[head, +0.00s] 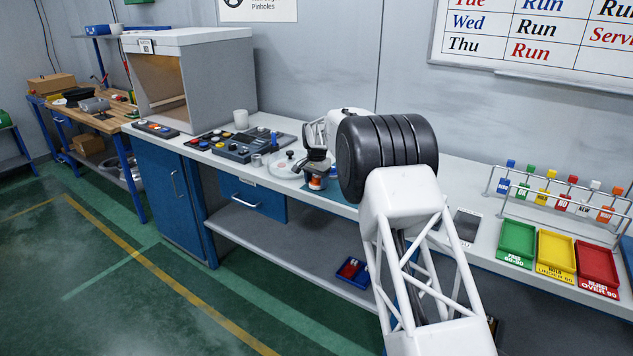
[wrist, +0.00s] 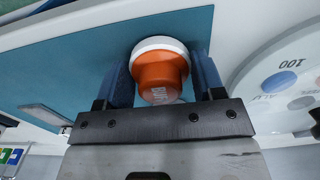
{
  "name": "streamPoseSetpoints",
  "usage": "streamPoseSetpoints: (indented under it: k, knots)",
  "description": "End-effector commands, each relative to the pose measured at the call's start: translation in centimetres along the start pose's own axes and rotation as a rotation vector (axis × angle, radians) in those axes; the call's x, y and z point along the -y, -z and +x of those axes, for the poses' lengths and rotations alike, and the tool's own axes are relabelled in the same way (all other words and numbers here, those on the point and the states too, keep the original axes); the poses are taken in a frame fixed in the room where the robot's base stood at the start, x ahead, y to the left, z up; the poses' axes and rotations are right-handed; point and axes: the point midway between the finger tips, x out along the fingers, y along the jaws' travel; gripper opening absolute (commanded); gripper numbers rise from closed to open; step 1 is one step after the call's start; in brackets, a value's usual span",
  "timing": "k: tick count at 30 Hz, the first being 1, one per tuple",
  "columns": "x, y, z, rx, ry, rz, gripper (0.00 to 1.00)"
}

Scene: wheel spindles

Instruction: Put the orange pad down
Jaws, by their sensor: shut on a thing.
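The orange pad (wrist: 160,74) has a white rim and sits between the two blue fingers of my gripper (wrist: 163,62) in the wrist view. The gripper is shut on it. In the head view the orange pad (head: 316,184) shows small below my dark gripper (head: 317,178), over the bench. A blue mat (wrist: 85,62) lies behind the pad in the wrist view, and part of it shows in the head view (head: 340,204). I cannot tell whether the pad touches the mat.
A round white dial plate (wrist: 262,82) marked 100 lies beside the mat. Control boxes (head: 240,150) and a white mug (head: 241,119) stand to the left. Green (head: 517,240), yellow (head: 556,254) and red (head: 597,266) trays sit at the right. My arm hides part of the bench.

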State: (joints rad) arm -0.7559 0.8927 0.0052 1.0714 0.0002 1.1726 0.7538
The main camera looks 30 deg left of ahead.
Motion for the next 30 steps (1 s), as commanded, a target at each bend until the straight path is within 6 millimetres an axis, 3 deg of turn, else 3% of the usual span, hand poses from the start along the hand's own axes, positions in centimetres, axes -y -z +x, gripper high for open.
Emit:
streamPoseSetpoints:
  k: [12, 13, 18, 30]
  knots:
    - [0.00, 0.00, 0.32, 0.000, 0.000, 0.000, 0.40]
    - [0.00, 0.01, 0.34, 0.000, 0.000, 0.000, 0.64]
    - [0.00, 0.00, 0.33, 0.000, 0.000, 0.000, 0.88]
    - [0.00, 0.01, 0.00, 0.000, 0.000, 0.000, 0.88]
